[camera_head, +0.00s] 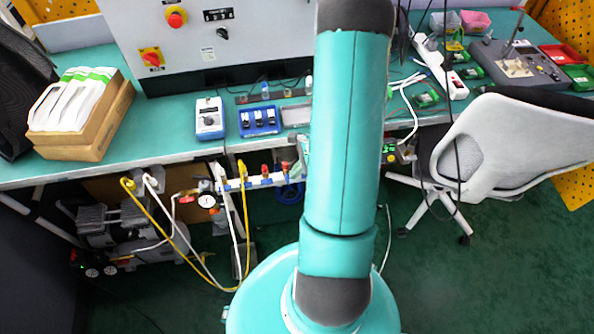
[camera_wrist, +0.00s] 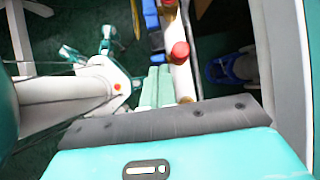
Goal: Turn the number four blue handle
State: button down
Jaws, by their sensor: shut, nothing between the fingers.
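A white pipe manifold (camera_head: 255,181) with red and yellow valve handles runs below the bench's front edge in the head view. Part of the pipe (camera_wrist: 184,80) shows in the wrist view, with a round red knob (camera_wrist: 180,51) on it. A blue piece (camera_wrist: 156,40) lies against the pipe's left side, near my fingertips; I cannot tell if it is the number four handle, and no number is readable. My gripper (camera_wrist: 159,70) is shut and empty, its pale green fingers beside the pipe. My arm hides the manifold's right end in the head view.
A round blue object (camera_head: 289,193) sits below the manifold and also shows in the wrist view (camera_wrist: 230,68). Yellow and white hoses (camera_head: 178,230) loop at the left. The teal bench (camera_head: 165,135) overhangs the manifold. A white chair (camera_head: 515,145) stands at right.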

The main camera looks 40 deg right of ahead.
jog(key=shift+w+a+r+g+h, duration=0.35)
jog(key=shift+g+h, duration=0.25)
jog(key=shift+h, duration=0.3)
jog(key=shift+a+r, duration=0.1)
jog(key=shift+a, duration=0.05)
